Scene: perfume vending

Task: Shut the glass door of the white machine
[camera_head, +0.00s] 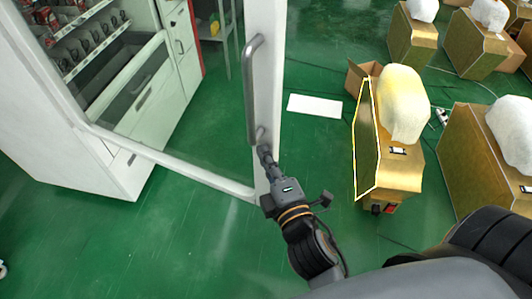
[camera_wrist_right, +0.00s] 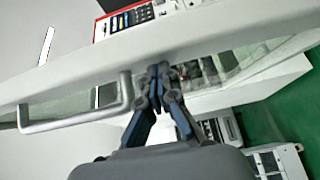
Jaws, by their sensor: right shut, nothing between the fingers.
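The white machine (camera_head: 125,178) stands at the left in the head view, with shelves of small goods inside. Its glass door stands open toward me, with a white frame (camera_head: 265,85) and a grey bar handle (camera_head: 252,90). In the right wrist view the door frame (camera_wrist_right: 60,83) crosses the picture, and the handle (camera_wrist_right: 78,124) is left of the fingers. My right gripper (camera_head: 264,150) is shut and empty, its fingertips at the door frame near the handle's lower end. It also shows in the wrist view (camera_wrist_right: 158,75). Contact with the frame cannot be told. My left gripper is not in view.
Brown boxes with white wrapped tops (camera_head: 402,105) stand at the right, one with a bright-edged panel (camera_head: 367,140). A white sheet (camera_head: 314,105) lies on the floor. Green floor (camera_head: 180,245) is clear in front of the machine and door.

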